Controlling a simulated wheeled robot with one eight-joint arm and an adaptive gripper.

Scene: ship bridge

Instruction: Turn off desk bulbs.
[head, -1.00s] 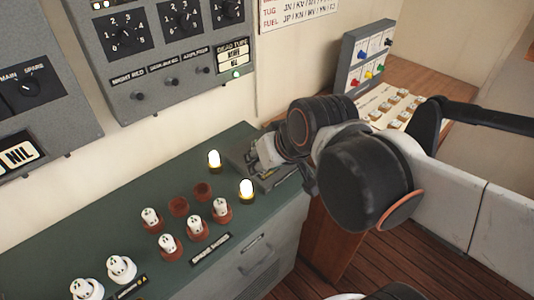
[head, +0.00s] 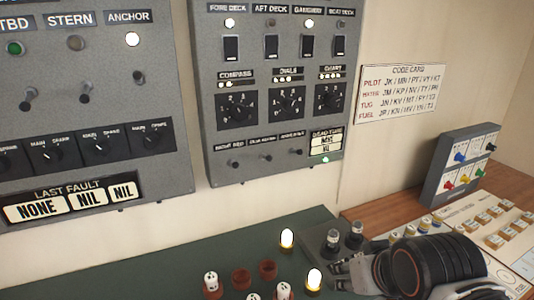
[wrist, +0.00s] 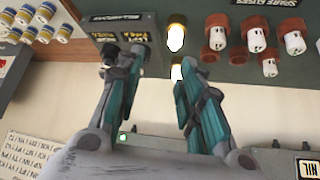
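Two lit desk bulbs stand upright on the green desk top (head: 190,262): the far bulb (head: 287,239) and the near bulb (head: 314,279). Both glow white. The wrist view also shows one lit bulb (wrist: 177,37) and a second (wrist: 177,73), partly hidden by a finger. My gripper (head: 340,276) is just right of the near bulb in the head view. In the wrist view my gripper (wrist: 155,62) has its fingers spread with nothing held between them. A grey plate with two dark round-topped fittings (head: 344,238) sits just beyond it.
White fuses (head: 211,281) and empty red-brown sockets (head: 268,268) stand left of the bulbs. The grey wall panel (head: 222,150) carries rows of switches and dials. A code card (head: 400,94) hangs at right. A grey box with coloured knobs (head: 462,165) stands on the wooden desk.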

